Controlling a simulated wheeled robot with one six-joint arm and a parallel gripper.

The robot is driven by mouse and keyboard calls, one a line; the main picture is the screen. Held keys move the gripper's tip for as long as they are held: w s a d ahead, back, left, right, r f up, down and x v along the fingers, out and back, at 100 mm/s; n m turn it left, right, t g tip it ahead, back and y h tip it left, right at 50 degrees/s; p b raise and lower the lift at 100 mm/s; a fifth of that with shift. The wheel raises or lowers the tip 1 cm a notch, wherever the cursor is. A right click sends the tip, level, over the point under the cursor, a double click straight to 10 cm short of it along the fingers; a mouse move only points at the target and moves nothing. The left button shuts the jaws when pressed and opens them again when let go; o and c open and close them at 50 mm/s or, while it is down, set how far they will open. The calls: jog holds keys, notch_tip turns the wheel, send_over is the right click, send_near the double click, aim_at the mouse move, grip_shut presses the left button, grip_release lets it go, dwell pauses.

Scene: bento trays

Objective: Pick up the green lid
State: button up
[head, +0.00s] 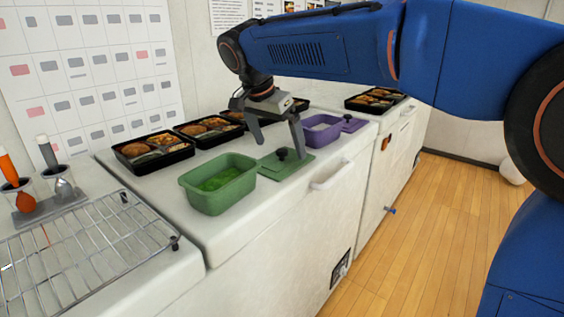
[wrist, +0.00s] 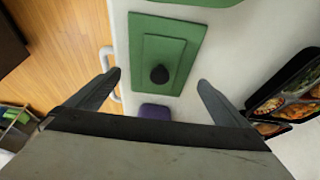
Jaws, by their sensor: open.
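The green lid (head: 286,164) is a flat stepped rectangle with a dark round knob. It lies on the white counter, to the right of the green container (head: 222,200) with green contents. In the wrist view the lid (wrist: 180,46) is at upper centre, and its black knob (wrist: 159,74) stands between and a little beyond my fingers. My gripper (head: 278,148) is above the lid in the head view, pointing down with its fingers spread. In the wrist view my gripper (wrist: 160,82) is open and holds nothing.
A purple container (head: 322,140) with its purple lid (head: 353,125) is beyond my gripper. Black bento trays (head: 153,167) line the back of the counter. A wire rack (head: 85,245) is at left. A white handle (head: 331,176) juts from the front.

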aim_at(282, 150)
jog(key=shift+x, duration=1.8)
jog(key=shift+w, duration=0.1)
jog(key=c, duration=0.8)
jog(key=shift+c, duration=0.2)
jog(key=shift+r, duration=0.1)
